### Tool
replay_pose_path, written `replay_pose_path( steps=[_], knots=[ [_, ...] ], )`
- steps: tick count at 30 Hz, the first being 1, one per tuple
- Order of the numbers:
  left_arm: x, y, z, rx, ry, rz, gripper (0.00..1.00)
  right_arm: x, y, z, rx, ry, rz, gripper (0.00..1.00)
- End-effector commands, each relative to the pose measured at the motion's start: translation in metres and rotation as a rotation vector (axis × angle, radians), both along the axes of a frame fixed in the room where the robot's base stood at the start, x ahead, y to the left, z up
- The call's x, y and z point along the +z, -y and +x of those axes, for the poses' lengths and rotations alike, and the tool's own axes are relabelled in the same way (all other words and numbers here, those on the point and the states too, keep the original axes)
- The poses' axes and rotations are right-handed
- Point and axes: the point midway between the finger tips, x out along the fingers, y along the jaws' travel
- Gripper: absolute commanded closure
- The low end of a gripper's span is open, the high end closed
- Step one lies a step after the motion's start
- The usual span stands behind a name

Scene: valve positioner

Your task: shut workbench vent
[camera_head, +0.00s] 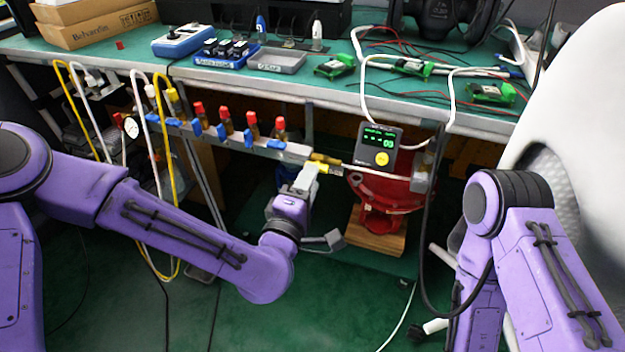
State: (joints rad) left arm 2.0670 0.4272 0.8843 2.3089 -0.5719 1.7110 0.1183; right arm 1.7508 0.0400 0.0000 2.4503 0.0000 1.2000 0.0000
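A grey manifold rail (295,150) runs under the front edge of the workbench. Several small valves with blue handles (222,132) and red-capped brass fittings (252,124) sit along it. At its right end are a brass fitting (326,158) and a yellow handle-like part (329,169); I cannot tell which part is the vent. My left gripper (314,170) is at this end, its pale fingers right beside the yellow part. Contact and finger opening are too small to make out. My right arm stands at the right; its gripper does not show.
A display box (378,148) with a yellow button hangs from the bench edge. Below it is a red valve body (385,195) on a wooden block (375,238). Yellow and white hoses (166,200) hang at the left. The green benchtop (330,92) holds tools, trays and cables.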

Motion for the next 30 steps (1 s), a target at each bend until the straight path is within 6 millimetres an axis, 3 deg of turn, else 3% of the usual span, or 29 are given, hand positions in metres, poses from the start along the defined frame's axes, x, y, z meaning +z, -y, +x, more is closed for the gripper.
replay_pose_path(
  steps=[6,14,17,18,30],
  knots=[
    [-0.001,0.007,0.022,0.001,-0.001,-0.001,0.64,-0.001,0.000,0.000,0.000,0.000,0.000,0.64],
    [-0.001,0.007,0.023,0.000,-0.001,0.000,0.64,-0.001,0.000,0.000,0.000,0.000,0.000,0.64],
    [-0.001,0.007,0.023,0.000,-0.001,0.000,0.96,-0.001,0.000,0.000,0.000,0.000,0.000,0.64],
    [-0.001,0.007,0.023,0.000,-0.001,0.000,1.00,-0.001,0.000,0.000,0.000,0.000,0.000,0.64],
    [-0.001,0.007,0.023,0.001,-0.016,-0.041,1.00,-0.002,0.000,0.000,0.000,0.000,0.000,0.64]
  ],
)
